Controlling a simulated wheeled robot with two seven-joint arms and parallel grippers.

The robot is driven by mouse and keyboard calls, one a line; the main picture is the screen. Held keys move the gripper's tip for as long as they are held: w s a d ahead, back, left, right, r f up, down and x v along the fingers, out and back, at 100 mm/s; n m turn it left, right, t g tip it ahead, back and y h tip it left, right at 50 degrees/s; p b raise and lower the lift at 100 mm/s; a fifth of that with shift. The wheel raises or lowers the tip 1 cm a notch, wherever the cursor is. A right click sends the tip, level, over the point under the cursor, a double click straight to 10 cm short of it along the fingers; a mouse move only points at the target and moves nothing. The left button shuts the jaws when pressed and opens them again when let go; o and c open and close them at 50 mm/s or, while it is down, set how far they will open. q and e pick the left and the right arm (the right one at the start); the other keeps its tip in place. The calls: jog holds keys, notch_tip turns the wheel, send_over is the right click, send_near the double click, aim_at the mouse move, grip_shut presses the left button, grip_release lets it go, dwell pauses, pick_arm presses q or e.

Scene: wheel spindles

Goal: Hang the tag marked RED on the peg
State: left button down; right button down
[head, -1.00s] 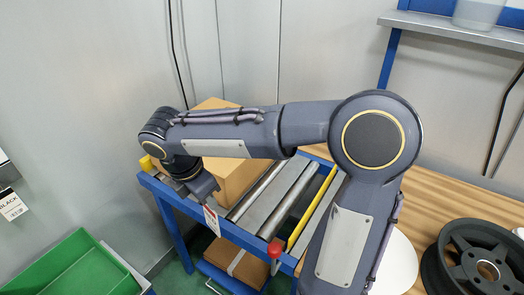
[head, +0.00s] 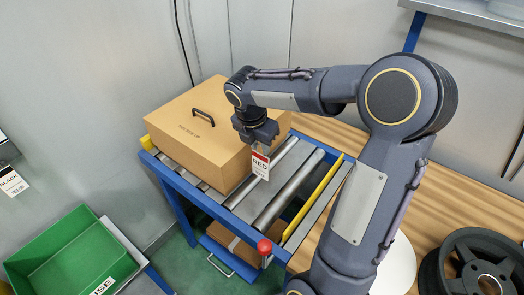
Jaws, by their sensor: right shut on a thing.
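My right gripper (head: 262,143) is shut on the white tag marked RED (head: 261,165), which has a red band across its top. The tag hangs below the fingers with its lettering toward me, in front of a cardboard box's right side and above the rollers. Another white tag marked BLACK (head: 12,183) hangs at the far left edge. I cannot make out an empty peg in this view. My left gripper is not in view.
The closed cardboard box (head: 185,150) with a black handle stands on the blue-framed roller conveyor (head: 262,205). A red knob (head: 264,247) is at its front corner. A green bin (head: 70,250) is at lower left. A black wheel (head: 475,262) lies on the wooden table (head: 455,205).

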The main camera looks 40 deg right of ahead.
aim_at(260, 161)
jog(key=x, duration=0.6)
jog(key=shift+w+d, duration=0.35)
jog(key=shift+w, duration=0.05)
jog(key=shift+f, duration=0.1)
jog(key=shift+f, duration=0.15)
jog(key=c, duration=1.2)
grip_release()
jog(key=shift+o, duration=0.2)
